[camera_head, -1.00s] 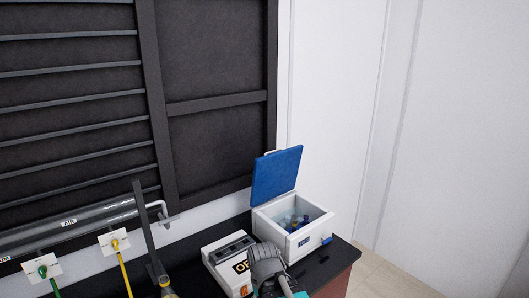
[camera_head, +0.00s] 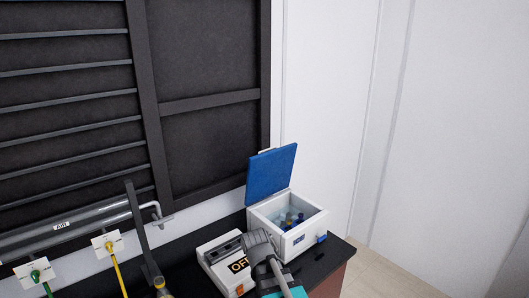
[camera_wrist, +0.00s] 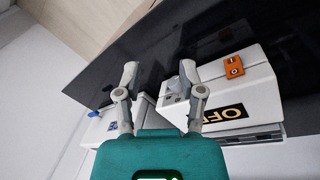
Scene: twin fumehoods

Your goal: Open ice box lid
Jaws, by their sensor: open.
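The ice box (camera_head: 283,236) is a white box near the right end of the black bench. Its blue lid (camera_head: 271,174) stands raised, leaning back from the rear edge. Several small vials with dark blue and yellowish parts (camera_head: 289,219) show inside the open box. In the head view my arm's end is in front of the box, and the fingertips are hard to make out there. The box is partly visible at the wrist view's left (camera_wrist: 97,130).
A white device marked "OFF" (camera_head: 222,258) stands just left of the ice box, close to my arm; it also shows in the wrist view (camera_wrist: 262,95). A grey upright rod (camera_head: 138,230) and gas taps (camera_head: 109,243) are further left. The bench's right edge is near the box.

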